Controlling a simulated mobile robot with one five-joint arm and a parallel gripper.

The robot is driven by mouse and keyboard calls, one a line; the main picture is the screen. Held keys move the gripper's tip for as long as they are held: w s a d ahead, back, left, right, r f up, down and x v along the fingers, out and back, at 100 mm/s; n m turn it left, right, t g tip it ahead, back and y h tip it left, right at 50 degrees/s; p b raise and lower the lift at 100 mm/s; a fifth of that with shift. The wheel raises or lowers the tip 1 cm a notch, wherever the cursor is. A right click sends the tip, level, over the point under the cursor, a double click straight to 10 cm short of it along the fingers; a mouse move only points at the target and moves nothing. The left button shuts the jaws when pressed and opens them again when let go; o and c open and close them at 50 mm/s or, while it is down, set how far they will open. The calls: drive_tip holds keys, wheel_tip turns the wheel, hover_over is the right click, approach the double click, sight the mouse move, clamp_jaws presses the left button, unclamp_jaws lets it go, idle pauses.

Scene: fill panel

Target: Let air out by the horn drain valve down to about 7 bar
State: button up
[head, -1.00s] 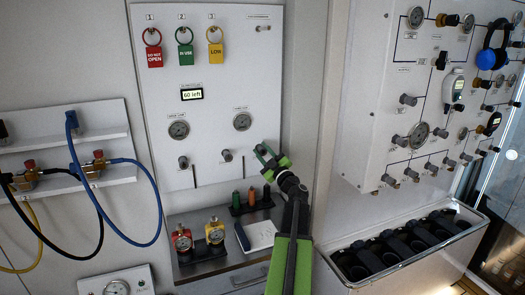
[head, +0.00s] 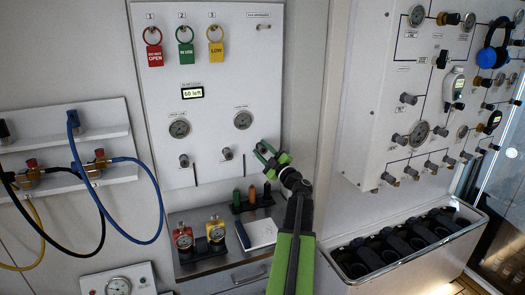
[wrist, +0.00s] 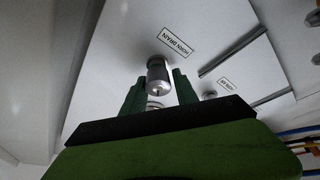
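In the wrist view, a silver valve knob (wrist: 157,76) sits below an upside-down label reading "HORN DRAIN" on the white panel (wrist: 120,60). My gripper (wrist: 157,84) is open, with one green finger on each side of the knob. A gap shows at the fingers, and I cannot tell whether either touches it. In the head view, my gripper (head: 265,153) is at the lower right of the panel (head: 215,80) and hides most of that knob. The right gauge (head: 243,120) and left gauge (head: 180,128) are above; their needles are too small to read.
Two other knobs (head: 227,154) (head: 184,161) are left of my gripper. A display (head: 192,93) reads "60 left". Red, green and yellow tags hang above. A shelf (head: 205,264) with small gauges and a notepad (head: 257,233) is below. A second panel (head: 380,110) stands right.

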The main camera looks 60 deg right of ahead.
drive_tip(key=shift+o, duration=1.3)
drive_tip(key=shift+s, duration=0.1)
drive_tip(key=b+v, duration=0.4)
drive_tip(key=v, duration=1.3)
drive_tip(key=shift+b, duration=0.4)
drive_tip(key=shift+s, duration=0.1)
idle(4.4)
